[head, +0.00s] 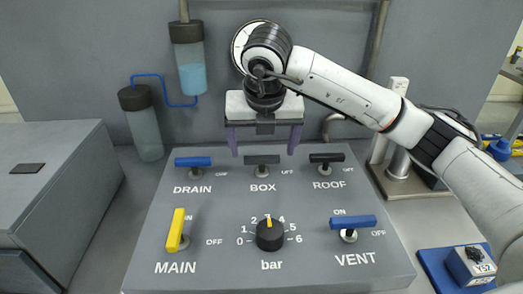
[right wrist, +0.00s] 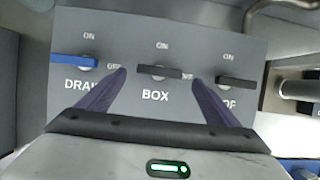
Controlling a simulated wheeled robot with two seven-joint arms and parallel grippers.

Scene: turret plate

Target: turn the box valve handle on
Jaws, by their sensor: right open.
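The box valve handle (head: 262,159) is a dark grey bar on the turret plate (head: 215,220), in the top row above the label BOX. It lies crosswise, in line with its OFF label. My right gripper (head: 263,147) is open, with its two purple fingers pointing down over the handle. In the right wrist view, the box handle (right wrist: 158,72) shows between the fingertips (right wrist: 158,80), one on each side and apart from it. How high the fingertips are above the plate is hard to tell. My left gripper is not in view.
The blue drain handle (head: 193,162) and black roof handle (head: 327,157) lie crosswise on either side. The yellow main handle (head: 176,230), bar knob (head: 270,235) and blue vent handle (head: 353,222) sit in front. Bottles (head: 141,122) and pipes stand behind left.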

